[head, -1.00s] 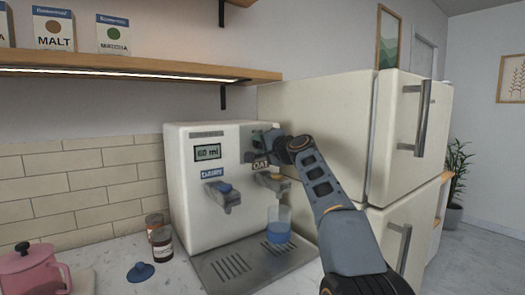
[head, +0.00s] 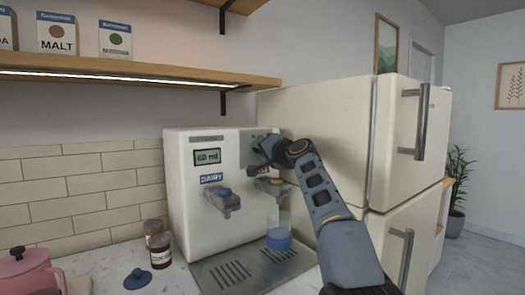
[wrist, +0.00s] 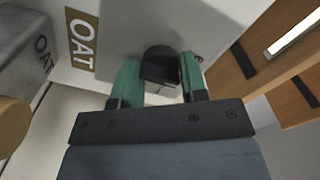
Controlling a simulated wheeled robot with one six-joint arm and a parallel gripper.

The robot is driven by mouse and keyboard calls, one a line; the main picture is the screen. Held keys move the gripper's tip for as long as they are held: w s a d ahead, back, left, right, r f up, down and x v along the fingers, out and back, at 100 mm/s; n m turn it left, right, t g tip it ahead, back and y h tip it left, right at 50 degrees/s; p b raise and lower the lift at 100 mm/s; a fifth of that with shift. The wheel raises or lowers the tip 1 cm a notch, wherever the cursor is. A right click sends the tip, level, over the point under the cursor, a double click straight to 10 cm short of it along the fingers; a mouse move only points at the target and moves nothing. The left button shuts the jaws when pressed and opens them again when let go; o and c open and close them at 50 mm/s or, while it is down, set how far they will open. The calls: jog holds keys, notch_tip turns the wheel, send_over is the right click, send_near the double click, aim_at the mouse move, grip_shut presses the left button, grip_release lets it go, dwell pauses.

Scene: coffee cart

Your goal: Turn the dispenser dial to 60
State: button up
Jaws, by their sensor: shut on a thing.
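The white dispenser (head: 180,215) stands on the counter, and its display (head: 207,156) reads 60 ml. The black dial (wrist: 160,65) shows in the wrist view between the two green fingers of my gripper (wrist: 160,82). My gripper is shut on the dial, one finger at each side. In the head view my gripper (head: 259,142) is at the upper right of the dispenser front, and it hides the dial there. The OAT label (wrist: 81,40) is beside the dial in the wrist view.
A cup with blue showing (head: 279,238) stands on the drip tray (head: 225,276) under the right spout. The DAIRY spout (head: 224,200) is to its left. A fridge (head: 318,125) stands close on the right. A shelf (head: 150,78) hangs above. Jars and a pink pot (head: 28,272) are left.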

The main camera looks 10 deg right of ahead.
jog(key=o, duration=0.9)
jog(key=b+v, duration=0.4)
jog(key=v, duration=0.9)
jog(key=shift+s+d, duration=0.1)
jog(key=shift+s, duration=0.25)
jog(key=s+a+f+n+g+h+p, duration=0.25)
jog(key=s+a+f+g+p, duration=0.5)
jog(key=p, duration=0.55)
jog(key=s+f+n+g+h+p, duration=0.1)
jog(key=s+f+p, duration=0.2)
jog(key=s+f, duration=0.1)
jog(key=s+d+f+n+g+h+p, duration=0.1)
jog(key=s+f+n+g+h+p, duration=0.1)
jog(key=s+f, duration=0.3)
jog(key=s+d+f+n+g+h+p, duration=0.1)
jog(key=s+f+g+p, duration=0.1)
jog(key=s+f+p, duration=0.2)
jog(key=shift+s+f+g+h+p, duration=0.15)
jog(key=shift+s+f+p, duration=0.05)
jog(key=shift+s, duration=0.75)
jog(key=shift+s+f+g+h+p, duration=0.1)
jog(key=shift+s+f+p, duration=0.1)
jog(key=shift+s, duration=0.75)
